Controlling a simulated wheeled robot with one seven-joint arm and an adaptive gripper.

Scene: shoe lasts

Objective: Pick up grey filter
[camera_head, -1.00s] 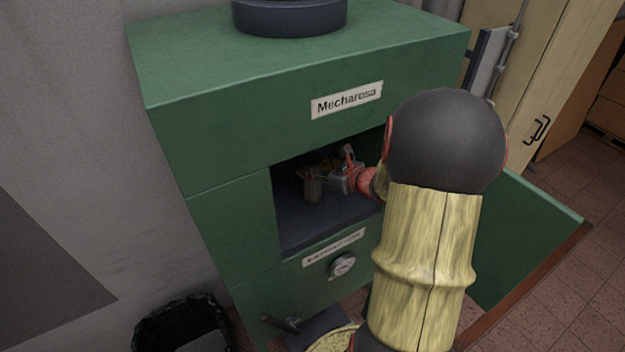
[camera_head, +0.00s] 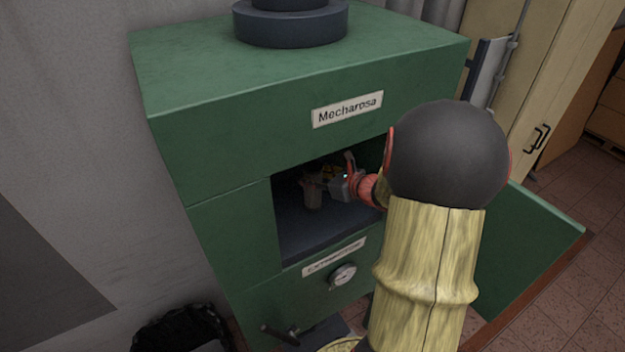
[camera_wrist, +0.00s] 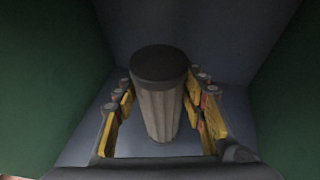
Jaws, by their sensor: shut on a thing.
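The grey filter (camera_wrist: 160,105) is a ribbed cylinder with a dark cap, standing close to upright between my gripper's fingers in the wrist view. In the head view the filter (camera_head: 313,194) shows small and dim inside the open compartment of the green machine. My gripper (camera_wrist: 161,112) has its yellow fingers on both sides of the filter and is shut on it. In the head view my gripper (camera_head: 322,180) reaches into the compartment from the right. Whether the filter's base touches the compartment floor is hard to tell.
The green machine (camera_head: 230,120) labelled Mecharosa surrounds the compartment with walls on both sides and a top edge. Its open door (camera_head: 530,245) stands out at the right. A gauge (camera_head: 342,275) sits below the opening. A black bin (camera_head: 185,330) stands at the lower left.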

